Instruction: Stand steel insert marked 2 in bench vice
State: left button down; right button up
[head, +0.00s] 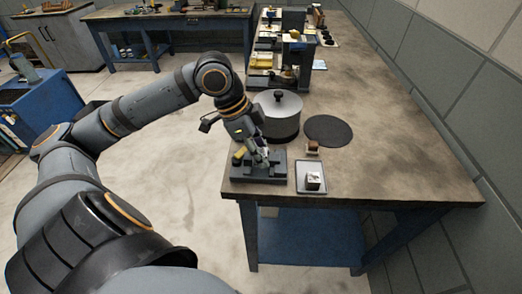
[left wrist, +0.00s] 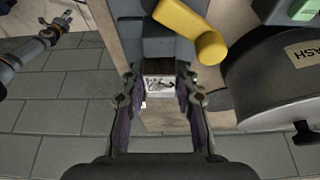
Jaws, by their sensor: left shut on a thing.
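My left gripper (head: 263,162) is low over the dark grey bench vice (head: 248,177) at the bench's near corner. In the left wrist view its fingers (left wrist: 160,108) are shut on the steel insert (left wrist: 159,86), a small block whose pale face carries a dark 2. The insert is right at the vice (left wrist: 150,30); I cannot tell whether it touches the vice floor. The vice has a yellow handle (left wrist: 190,28). What looks like my right gripper (left wrist: 62,20) shows small at the left of the wrist view, its fingers unclear.
Right of the vice is a tray (head: 311,190) with a pale marked block (head: 313,180). A brown block (head: 312,147), a black round mat (head: 329,130) and a lidded grey pot (head: 279,113) stand behind. The bench's right side is clear.

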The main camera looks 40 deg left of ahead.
pick_arm(q)
jog(key=shift+f+b, duration=0.45)
jog(key=shift+f, duration=0.15)
jog(key=c, duration=0.9)
grip_release()
jog(key=shift+c, duration=0.2)
jog(key=o, duration=0.4)
jog(key=shift+r, duration=0.1)
notch_tip(320, 180, up, 8)
jog(key=p, duration=0.8)
jog(key=shift+f, duration=0.35)
